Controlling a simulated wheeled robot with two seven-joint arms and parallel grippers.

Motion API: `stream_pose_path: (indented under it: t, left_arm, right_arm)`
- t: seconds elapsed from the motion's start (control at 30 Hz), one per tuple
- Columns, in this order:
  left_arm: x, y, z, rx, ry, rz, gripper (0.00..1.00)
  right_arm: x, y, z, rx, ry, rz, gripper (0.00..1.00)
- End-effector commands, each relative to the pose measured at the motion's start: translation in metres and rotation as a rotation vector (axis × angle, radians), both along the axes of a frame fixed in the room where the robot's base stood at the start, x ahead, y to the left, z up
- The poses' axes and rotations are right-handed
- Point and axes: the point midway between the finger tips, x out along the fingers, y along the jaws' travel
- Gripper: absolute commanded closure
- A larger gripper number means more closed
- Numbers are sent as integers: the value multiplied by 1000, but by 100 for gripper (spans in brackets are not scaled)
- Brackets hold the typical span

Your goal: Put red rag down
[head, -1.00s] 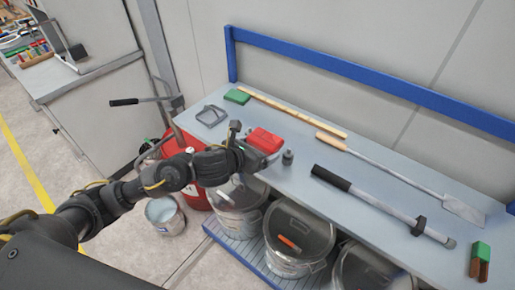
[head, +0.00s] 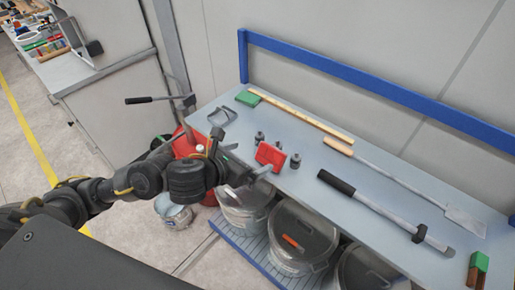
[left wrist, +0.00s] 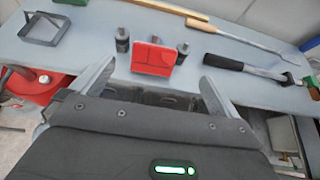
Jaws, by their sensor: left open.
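The red rag (head: 270,155) is a folded red block at the near edge of the grey bench top (head: 310,145), among small dark grey pieces. In the left wrist view the rag (left wrist: 153,57) sits just beyond my left gripper (left wrist: 155,82), in line with the gap between its spread fingers. My left gripper (head: 246,166) is open, at the bench's near edge, and nothing shows between its fingers. The rag's underside is hidden, so I cannot tell how it rests. My right gripper is not in view.
Small dark grey pieces (head: 295,161) stand close around the rag. A grey frame (head: 218,117), a green block (head: 248,98), a wooden stick (head: 300,117), a scraper (head: 400,178) and a black-handled tool (head: 380,207) lie on the bench. Lidded buckets (head: 300,238) stand below.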

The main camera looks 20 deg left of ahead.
Motion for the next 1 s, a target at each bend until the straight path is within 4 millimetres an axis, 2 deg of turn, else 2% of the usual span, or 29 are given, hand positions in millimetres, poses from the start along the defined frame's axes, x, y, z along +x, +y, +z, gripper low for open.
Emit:
stream_pose_path:
  t: [0.03, 0.23, 0.8, 0.9, 1.0]
  left_arm:
    - [-5, 0, 4, -5, 6, 0, 0]
    - [-14, 5, 9, -2, 3, 1, 0]
    - [-18, 9, 10, -4, 4, 8, 0]
    - [-20, 8, 5, -80, 47, 64, 0]
    - [-27, 10, -8, -278, 157, 215, 0]
  right_arm:
    - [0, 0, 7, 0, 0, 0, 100]
    - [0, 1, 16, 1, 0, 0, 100]
    - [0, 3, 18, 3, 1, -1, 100]
    - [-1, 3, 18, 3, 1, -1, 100]
    - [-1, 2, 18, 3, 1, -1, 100]
